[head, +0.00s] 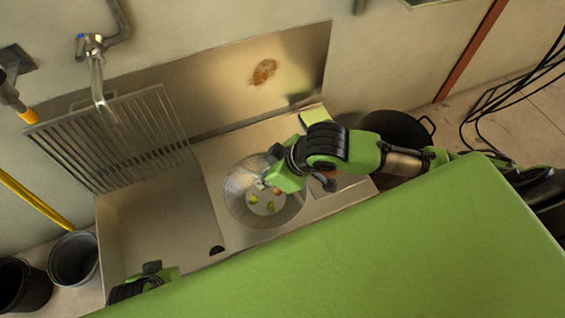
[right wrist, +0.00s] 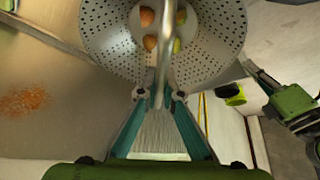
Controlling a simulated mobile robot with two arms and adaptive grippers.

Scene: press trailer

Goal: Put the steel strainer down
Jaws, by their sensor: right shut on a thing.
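The steel strainer (head: 237,207) is a perforated bowl over the right part of the sink unit (head: 180,226) in the head view. Several small round yellow-green and orange-brown pieces lie in its bottom. It fills the top of the right wrist view (right wrist: 103,38). My right gripper (head: 268,183) is at the strainer's upper right edge, shut on its rim or handle; the right wrist view shows the fingertips (right wrist: 160,92) meeting there. I cannot tell whether the strainer's base touches the surface below. My left gripper (head: 152,268) is low at the sink's front, partly hidden, away from the strainer.
A slanted metal rack (head: 120,138) and a tap (head: 97,75) stand at the back left. A black pot (head: 400,130) is right of the sink. Buckets (head: 75,258) stand at left. A green surface (head: 370,245) fills the front. The left basin is empty.

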